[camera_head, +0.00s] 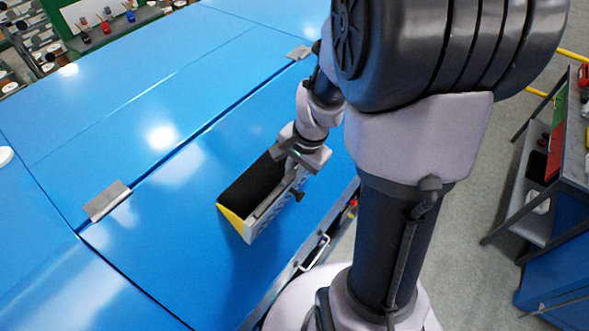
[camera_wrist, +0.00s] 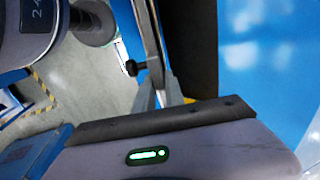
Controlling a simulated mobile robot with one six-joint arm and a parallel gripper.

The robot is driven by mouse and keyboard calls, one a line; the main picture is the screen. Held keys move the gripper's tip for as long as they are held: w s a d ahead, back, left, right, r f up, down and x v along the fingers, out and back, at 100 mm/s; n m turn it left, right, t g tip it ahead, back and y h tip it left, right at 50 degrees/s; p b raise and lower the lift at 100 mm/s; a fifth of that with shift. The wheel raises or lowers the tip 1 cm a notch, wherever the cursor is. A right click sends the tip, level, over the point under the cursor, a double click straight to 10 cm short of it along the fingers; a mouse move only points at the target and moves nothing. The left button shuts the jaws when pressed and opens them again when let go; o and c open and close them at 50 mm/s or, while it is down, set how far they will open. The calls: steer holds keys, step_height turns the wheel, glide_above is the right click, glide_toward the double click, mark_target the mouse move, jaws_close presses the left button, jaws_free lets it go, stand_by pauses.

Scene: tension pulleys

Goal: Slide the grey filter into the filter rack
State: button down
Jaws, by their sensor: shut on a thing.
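My gripper (camera_head: 297,168) is shut on the upper edge of a slim grey filter (camera_head: 268,213) over the blue top. In the wrist view, the fingertips (camera_wrist: 160,97) close on the filter's pale metal edge (camera_wrist: 148,28), with a black knob (camera_wrist: 131,68) beside it. A dark panel or recess (camera_head: 250,187) with a yellow end (camera_head: 231,221) lies alongside the grey face. I cannot tell whether this dark part belongs to the filter or to the rack. No separate filter rack can be made out. The filter's lower edge is not clear.
The blue machine top (camera_head: 130,75) is broad and mostly bare, with a metal hinge plate (camera_head: 107,201) and another (camera_head: 299,52). A metal handle (camera_head: 314,253) is on its near side. A shelf cart (camera_head: 545,190) stands at the right, across grey floor (camera_head: 465,225).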

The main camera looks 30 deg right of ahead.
steer(key=shift+r, duration=0.15)
steer(key=shift+p+v, duration=1.35)
steer(key=shift+v, duration=0.5)
steer(key=shift+w, duration=0.15)
steer(key=p+v, duration=0.3)
steer(key=v, duration=0.1)
steer(key=shift+d, duration=0.1)
stand_by(0.4)
steer(key=shift+r, duration=0.1)
steer(key=shift+v, duration=2)
